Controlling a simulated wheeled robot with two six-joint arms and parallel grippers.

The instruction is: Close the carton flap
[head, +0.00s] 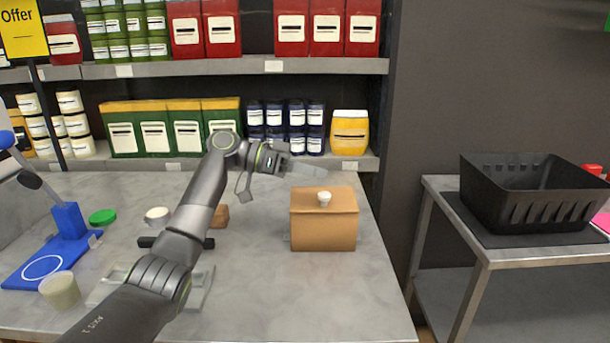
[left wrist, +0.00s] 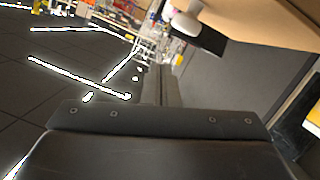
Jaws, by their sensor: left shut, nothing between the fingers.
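The brown carton (head: 323,232) stands on the grey table near its right side. Its top panel (head: 342,198) looks flat and covers the box, with a thin edge along the front; I cannot tell if it is fully down. A small white knob-like piece (head: 324,198) sits on that top. My left gripper (head: 322,172) is shut and empty, just behind and above the carton's far edge; contact cannot be told. In the left wrist view a brown surface (left wrist: 270,22) fills the upper right, with a white piece (left wrist: 186,24) at its left. My right gripper is not in view.
A blue stand (head: 68,222), a green lid (head: 102,216), a cup (head: 60,290) and a small brown block (head: 219,216) are on the table's left half. Stocked shelves (head: 230,67) stand behind. A black crate (head: 530,200) is on a side table at right, across a gap.

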